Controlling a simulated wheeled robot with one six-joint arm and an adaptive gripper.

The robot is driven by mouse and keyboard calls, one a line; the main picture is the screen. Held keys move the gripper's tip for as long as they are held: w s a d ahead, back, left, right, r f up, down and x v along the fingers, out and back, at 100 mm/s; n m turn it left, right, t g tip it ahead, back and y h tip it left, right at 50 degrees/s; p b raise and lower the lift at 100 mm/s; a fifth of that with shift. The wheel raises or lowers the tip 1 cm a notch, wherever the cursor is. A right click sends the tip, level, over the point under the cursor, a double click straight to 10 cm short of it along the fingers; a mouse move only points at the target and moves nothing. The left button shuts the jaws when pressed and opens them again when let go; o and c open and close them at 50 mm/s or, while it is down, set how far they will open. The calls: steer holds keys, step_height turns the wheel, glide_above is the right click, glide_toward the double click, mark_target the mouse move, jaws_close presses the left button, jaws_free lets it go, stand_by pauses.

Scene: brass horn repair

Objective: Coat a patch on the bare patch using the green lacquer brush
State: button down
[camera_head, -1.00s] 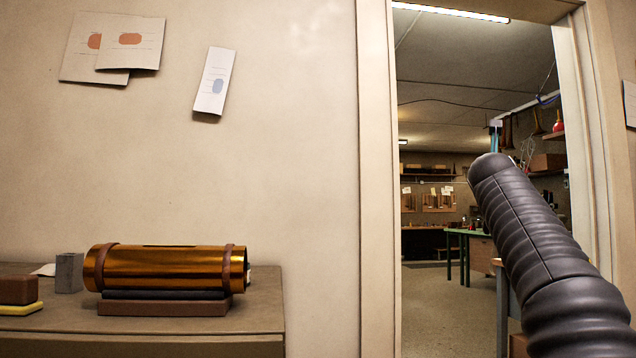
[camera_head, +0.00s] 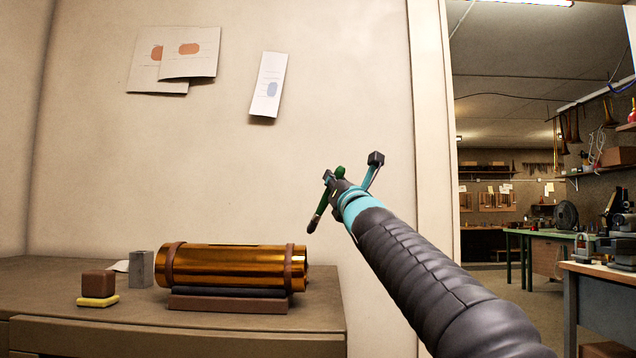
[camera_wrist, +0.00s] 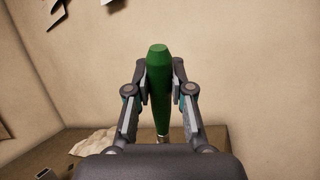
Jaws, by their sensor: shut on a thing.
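A green-handled brush (camera_head: 320,211) is held in my gripper (camera_head: 350,172), up and to the right of the brass tube. Its dark bristle end points down and to the left. In the wrist view my gripper (camera_wrist: 159,98) is shut on the green handle of the brush (camera_wrist: 159,80). The bristles are hidden there. The brass tube (camera_head: 230,266) lies on a brown cradle (camera_head: 228,302) with a strap around each end. The brush is apart from the tube. I cannot make out a bare patch on the tube's visible side.
The bench (camera_head: 110,325) holds a grey block (camera_head: 141,269) and a brown block (camera_head: 98,285) on a yellow pad (camera_head: 98,301), left of the tube. Paper sheets (camera_head: 190,55) hang on the wall. A doorway on the right opens to a room with a green-topped table (camera_head: 545,236).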

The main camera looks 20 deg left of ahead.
steer(key=s+a+f+y+b, duration=0.1)
steer(key=s+a+f, duration=0.1)
steer(key=f, duration=0.4)
steer(key=shift+a+n+g+y, duration=0.3)
steer(key=shift+a, duration=0.45)
steer(key=shift+f, duration=0.1)
steer(key=shift+f+b, duration=1.05)
steer(key=shift+b, duration=0.5)
stand_by(3.3)
step_height(320, 180, up, 7)
steer(key=p, duration=0.4)
stand_by(0.6)
steer(key=shift+r, duration=0.1)
